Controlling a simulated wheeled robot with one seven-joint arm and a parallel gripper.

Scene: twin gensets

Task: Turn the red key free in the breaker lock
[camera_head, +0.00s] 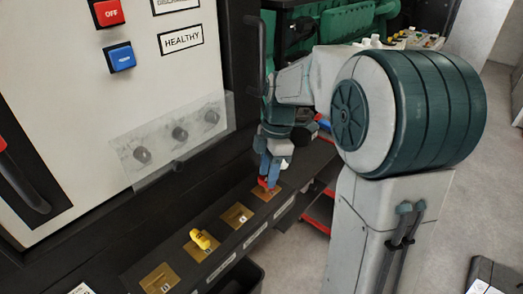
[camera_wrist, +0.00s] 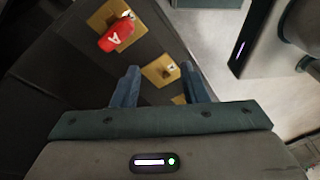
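The red key (camera_head: 268,184) sits at the brass lock plate (camera_head: 275,194) farthest along the black ledge. In the wrist view the red key (camera_wrist: 116,34) bears a letter A and leans over its brass plate (camera_wrist: 103,18). My gripper (camera_head: 269,170) has blue fingers just above the red key in the head view. In the wrist view my gripper (camera_wrist: 162,75) is open with nothing between its fingers. The red key lies beyond and left of the left finger there, apart from it. How far the key goes into the lock cannot be told.
A yellow key (camera_head: 200,239) stands in another brass plate on the ledge. An empty-looking brass plate (camera_head: 237,215) lies between the two keys. A panel (camera_head: 150,60) with red and blue buttons rises behind the ledge. A dark bin (camera_head: 243,277) sits below.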

